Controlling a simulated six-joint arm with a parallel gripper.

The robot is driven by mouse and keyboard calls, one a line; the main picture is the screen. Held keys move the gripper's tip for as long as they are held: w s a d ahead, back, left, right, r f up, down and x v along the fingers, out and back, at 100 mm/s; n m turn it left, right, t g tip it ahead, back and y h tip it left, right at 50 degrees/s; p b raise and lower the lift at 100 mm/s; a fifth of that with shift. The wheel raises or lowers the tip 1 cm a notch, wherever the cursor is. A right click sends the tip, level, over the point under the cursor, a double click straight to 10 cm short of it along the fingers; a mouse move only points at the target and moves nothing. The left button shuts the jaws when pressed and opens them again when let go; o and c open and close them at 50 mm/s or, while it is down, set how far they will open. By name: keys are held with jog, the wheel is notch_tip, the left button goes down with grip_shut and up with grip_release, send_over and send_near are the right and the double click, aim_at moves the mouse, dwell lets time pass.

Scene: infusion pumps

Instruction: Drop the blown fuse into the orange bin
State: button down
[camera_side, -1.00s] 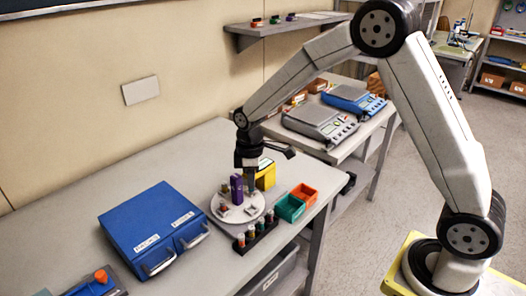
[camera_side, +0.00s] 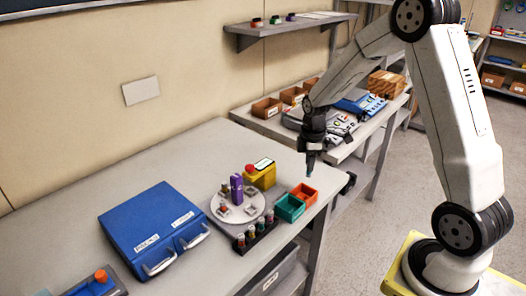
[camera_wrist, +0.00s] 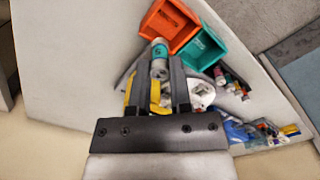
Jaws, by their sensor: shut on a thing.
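My gripper (camera_side: 311,158) is shut on a small cylindrical fuse (camera_side: 309,173) and points down, above the bench's right edge. In the wrist view the fuse (camera_wrist: 159,50) has a teal band and grey metal, and sits between the two fingertips of my gripper (camera_wrist: 159,68). No mark that tells whether it is blown can be read. The orange bin (camera_side: 304,194) stands open on the bench below the gripper, apart from the fuse. In the wrist view the orange bin (camera_wrist: 165,32) lies just beyond the fuse.
A teal bin (camera_side: 290,209) stands beside the orange one. A round white plate (camera_side: 237,211) bears a purple block, near a yellow box (camera_side: 261,176) with a red button. A black rack (camera_side: 255,237) holds several small cylinders. A blue case (camera_side: 153,231) stands at the left.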

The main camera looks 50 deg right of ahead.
aim_at(309, 176)
jog(key=shift+f, duration=0.2)
jog(key=shift+f, duration=2.8)
jog(key=shift+c, duration=2.3)
grip_release()
jog(key=shift+r, duration=0.1)
jog(key=shift+r, duration=3.8)
